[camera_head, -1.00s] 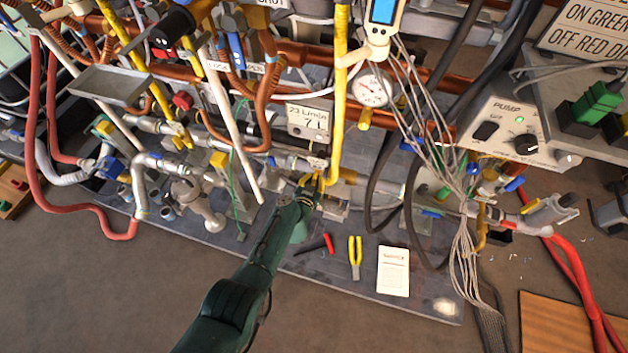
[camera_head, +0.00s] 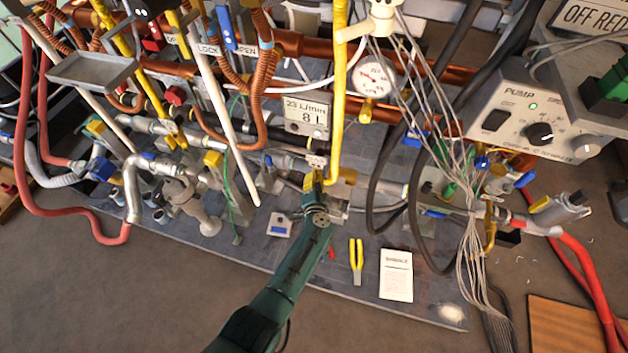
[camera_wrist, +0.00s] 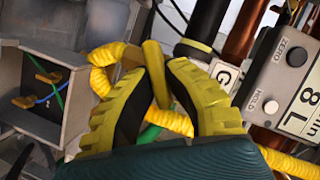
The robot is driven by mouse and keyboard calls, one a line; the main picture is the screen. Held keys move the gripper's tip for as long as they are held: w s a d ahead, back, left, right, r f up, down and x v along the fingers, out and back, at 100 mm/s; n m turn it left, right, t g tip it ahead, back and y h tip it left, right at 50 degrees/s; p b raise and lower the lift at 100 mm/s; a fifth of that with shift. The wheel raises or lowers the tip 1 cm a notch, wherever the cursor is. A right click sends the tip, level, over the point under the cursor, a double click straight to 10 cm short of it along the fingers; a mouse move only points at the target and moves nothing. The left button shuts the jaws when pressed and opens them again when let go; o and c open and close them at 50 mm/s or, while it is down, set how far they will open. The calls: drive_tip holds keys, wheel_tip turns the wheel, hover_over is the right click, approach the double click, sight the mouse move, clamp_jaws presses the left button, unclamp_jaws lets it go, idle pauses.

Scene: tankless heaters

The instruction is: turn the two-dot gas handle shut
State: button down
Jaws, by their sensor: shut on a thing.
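My gripper (camera_head: 316,184) is low at the middle of the pipework, just below the foot of a yellow vertical gas pipe (camera_head: 338,110). In the wrist view, its yellow ribbed fingers (camera_wrist: 158,100) are shut on a thin yellow handle (camera_wrist: 156,72), which sticks up between the fingertips. Dots on this handle cannot be made out, so I cannot tell whether it is the two-dot one. In the head view the gripper hides most of the handle. A dark valve or pipe end with a yellow band (camera_wrist: 192,48) lies just beyond the fingertips.
A yellow corrugated hose (camera_wrist: 104,66) runs beside the fingers. An open grey box (camera_wrist: 40,90) is at left. Grey cables (camera_head: 470,240) hang at right. Yellow-handled pliers (camera_head: 356,258) and a paper card (camera_head: 396,274) lie in front.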

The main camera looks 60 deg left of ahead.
drive_tip(key=shift+d+f+m+y, duration=0.1)
drive_tip(key=shift+f+m+y, duration=0.15)
drive_tip(key=shift+m, duration=0.45)
drive_tip(key=c, duration=1.1)
unclamp_jaws()
drive_tip(key=shift+r, duration=0.15)
drive_tip(key=shift+o, duration=0.2)
drive_tip(key=v, duration=1.2)
